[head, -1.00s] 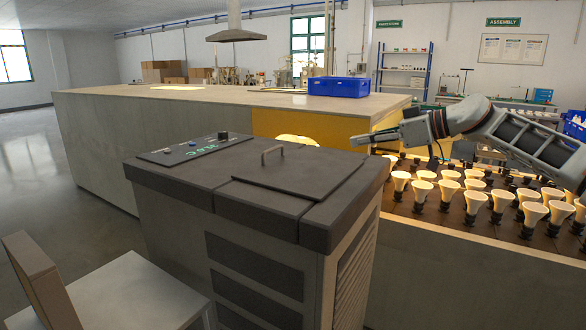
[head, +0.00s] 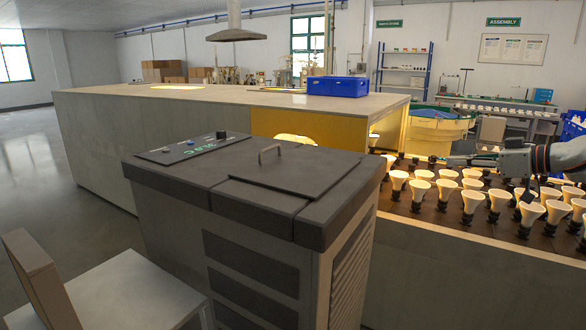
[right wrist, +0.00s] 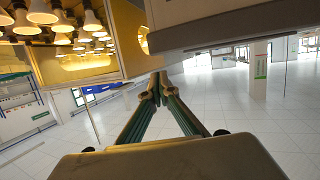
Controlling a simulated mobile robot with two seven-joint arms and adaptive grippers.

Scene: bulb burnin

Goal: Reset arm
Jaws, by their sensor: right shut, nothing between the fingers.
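My right gripper (head: 440,160) shows at the right of the head view, its arm coming in from the right edge. It is over the rack of bulbs, with its fingers pointing left. In the right wrist view its fingers (right wrist: 157,90) meet at the tips, with nothing between them. My left gripper is in neither view.
Several lit bulbs (head: 472,200) stand in rows on the dark rack (head: 425,210) below my right arm. A grey cabinet (head: 250,185) with a handled lid (head: 285,165) stands in front. A long counter (head: 230,103) carries a blue bin (head: 338,87). A white-topped chair (head: 130,290) is at lower left.

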